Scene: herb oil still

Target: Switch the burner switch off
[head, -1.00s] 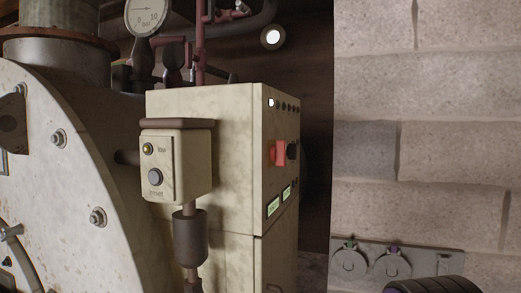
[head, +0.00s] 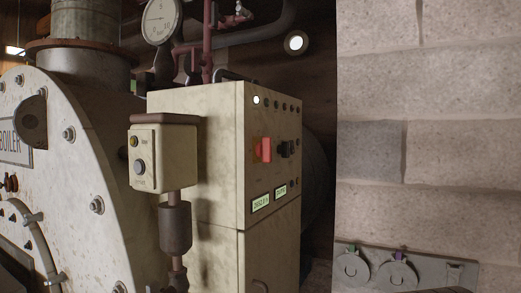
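The cream control cabinet (head: 195,150) stands in the middle of the head view, its narrower control face turned to the right. On that face are a red switch (head: 263,150) and a black knob (head: 286,149) side by side. Either may be the burner switch; their labels are too small to read, and I cannot tell the position of either. A white indicator lamp (head: 256,100) is lit at the top left of the face, in a row of darker ones. Two small displays, one of them the left display (head: 261,203), glow below. My gripper is not in view.
A small cream box (head: 163,156) with a lamp and a grey button stands on a post before the cabinet. The round boiler front (head: 75,190) fills the left. A block wall (head: 430,100) stands at right, with a grey plate (head: 435,272) low on it.

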